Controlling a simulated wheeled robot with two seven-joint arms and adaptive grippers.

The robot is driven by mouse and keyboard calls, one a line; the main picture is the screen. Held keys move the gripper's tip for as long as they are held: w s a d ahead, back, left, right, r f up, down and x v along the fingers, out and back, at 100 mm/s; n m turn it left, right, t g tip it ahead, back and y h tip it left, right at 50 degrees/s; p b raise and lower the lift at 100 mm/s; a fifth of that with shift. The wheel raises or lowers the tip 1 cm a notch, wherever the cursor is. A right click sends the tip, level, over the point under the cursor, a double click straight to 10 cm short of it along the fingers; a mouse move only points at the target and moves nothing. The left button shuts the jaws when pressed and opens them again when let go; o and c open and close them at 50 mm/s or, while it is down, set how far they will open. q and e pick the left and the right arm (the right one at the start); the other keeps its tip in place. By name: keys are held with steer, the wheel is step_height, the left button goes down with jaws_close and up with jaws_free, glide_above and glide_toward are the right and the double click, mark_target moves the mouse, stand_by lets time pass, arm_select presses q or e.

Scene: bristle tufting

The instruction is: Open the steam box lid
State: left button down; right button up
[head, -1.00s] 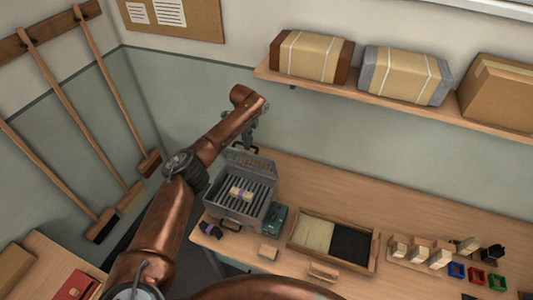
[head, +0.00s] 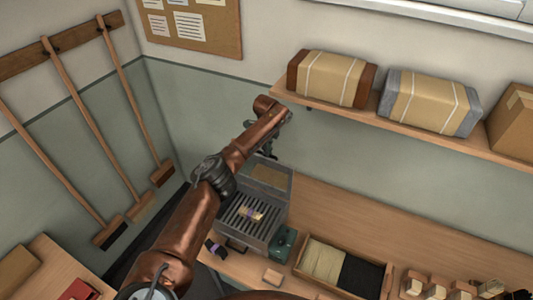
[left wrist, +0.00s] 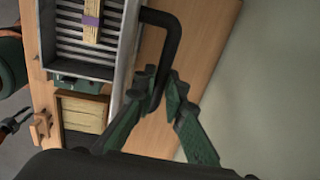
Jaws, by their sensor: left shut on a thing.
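The grey steam box (head: 278,228) stands at the left end of the bench, with a slatted rack inside. A tan bundle with a purple band (head: 251,213) lies on the slats; the bundle also shows in the left wrist view (left wrist: 91,27). The lid (head: 271,178) is raised at the back of the box, its inner face showing. My left gripper (head: 268,149) is at the lid's far edge. In the left wrist view it (left wrist: 160,84) is shut on the black lid handle (left wrist: 170,28).
A green device (head: 286,243) stands close to the box's right side. A divided wooden tray (head: 304,246) of pale and dark bristles lies farther right. A shelf with parcels (head: 330,78) hangs on the wall above.

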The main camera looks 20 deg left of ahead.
arm_select(q)
steer(key=c, duration=2.4)
jaws_free()
steer(key=shift+s+f, duration=0.25)
steer(key=shift+f, duration=0.3)
steer(key=shift+o, duration=1)
steer(key=shift+w, duration=0.15)
steer(key=shift+o, duration=0.8)
steer(key=shift+w, duration=0.15)
steer(key=shift+o, duration=0.4)
steer(key=shift+r, duration=0.35)
step_height(320, 180, up, 12)
steer(key=shift+s, duration=0.45)
arm_select(e)
steer(key=shift+w+d, duration=0.1)
steer(key=shift+w, duration=0.2)
